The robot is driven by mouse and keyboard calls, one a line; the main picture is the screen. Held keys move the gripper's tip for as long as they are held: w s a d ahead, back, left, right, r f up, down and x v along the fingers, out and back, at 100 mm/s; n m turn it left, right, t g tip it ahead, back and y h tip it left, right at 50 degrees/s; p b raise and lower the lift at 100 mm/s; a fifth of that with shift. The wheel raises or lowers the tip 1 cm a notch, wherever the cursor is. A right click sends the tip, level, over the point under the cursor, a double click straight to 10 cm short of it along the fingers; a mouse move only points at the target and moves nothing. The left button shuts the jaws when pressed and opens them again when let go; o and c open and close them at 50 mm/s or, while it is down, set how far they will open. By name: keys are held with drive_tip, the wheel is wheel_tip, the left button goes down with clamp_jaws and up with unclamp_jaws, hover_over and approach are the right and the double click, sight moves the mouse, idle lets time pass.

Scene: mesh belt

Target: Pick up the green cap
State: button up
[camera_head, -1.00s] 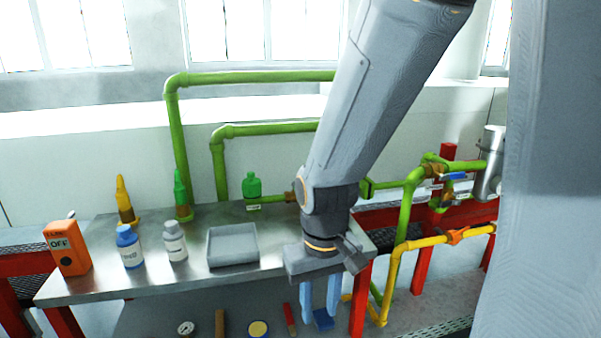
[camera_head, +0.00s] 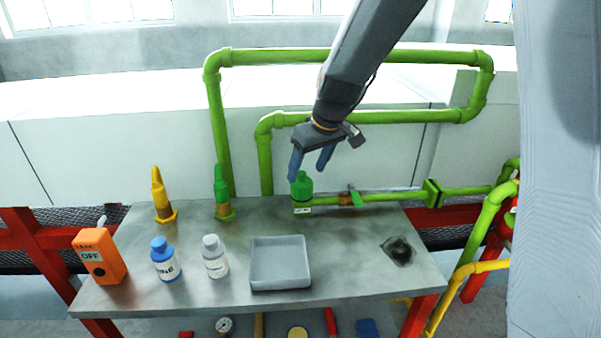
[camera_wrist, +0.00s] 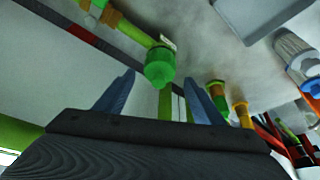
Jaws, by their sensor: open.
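The green cap (camera_head: 302,187) sits on the end of a green pipe at the back edge of the steel table (camera_head: 345,290). It also shows in the wrist view (camera_wrist: 160,68), in the gap between my two fingers and beyond their tips. My gripper (camera_head: 308,168) is open and empty, its blue fingers pointing down just above the cap. In the head view the left fingertip overlaps the cap's top left. I cannot tell whether they touch.
A green nozzle (camera_head: 221,192) and a yellow nozzle (camera_head: 160,195) stand left of the cap. A grey tray (camera_head: 280,285), a white bottle (camera_head: 215,262), a blue-capped bottle (camera_head: 164,265) and an orange OFF box (camera_head: 100,258) stand in front. Green pipes (camera_head: 350,117) rise behind.

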sight(304, 180)
drive_tip(key=shift+p+x, duration=0.3)
drive_tip(key=shift+x, duration=1.15)
drive_tip(key=shift+p+x, duration=0.7)
drive_tip(key=shift+x, duration=1.6)
drive_tip(key=shift+s, duration=0.15)
drive_tip(key=c, duration=1)
